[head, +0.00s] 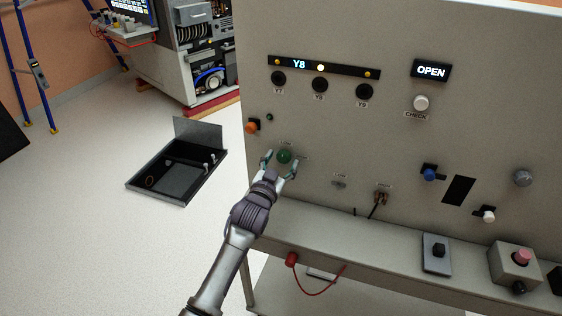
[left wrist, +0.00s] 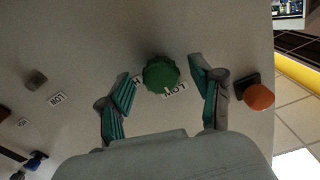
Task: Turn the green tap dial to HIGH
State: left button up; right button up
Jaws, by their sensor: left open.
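The green tap dial (head: 285,156) is on the lower left part of the grey panel. In the left wrist view the dial (left wrist: 161,74) is a round green knob with a pale mark at its edge near a "LOW" label (left wrist: 175,90). Another label beside it is partly hidden by a finger. My left gripper (head: 280,165) is open, with its fingers on either side of the dial. In the left wrist view the fingers (left wrist: 162,95) stand apart from the dial. My right gripper is not in view.
An orange knob (head: 252,126) is close to the dial, and also shows in the left wrist view (left wrist: 259,97). A ledge (head: 330,225) runs below the panel. An open black case (head: 180,178) lies on the floor to the left. The panel shows "OPEN" (head: 431,71).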

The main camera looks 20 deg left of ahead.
pick_arm(q)
jog(key=c, duration=1.1)
jog(key=shift+c, duration=0.2)
jog(key=m+p, duration=0.1)
jog(key=m, duration=0.7)
jog(key=shift+a+m, duration=0.1)
jog(key=shift+m, duration=0.2)
jog(key=m, duration=0.4)
jog(key=shift+r+m+p, duration=0.1)
jog(key=shift+m+p, duration=0.2)
jog(key=m, duration=0.4)
jog(key=shift+m, duration=0.3)
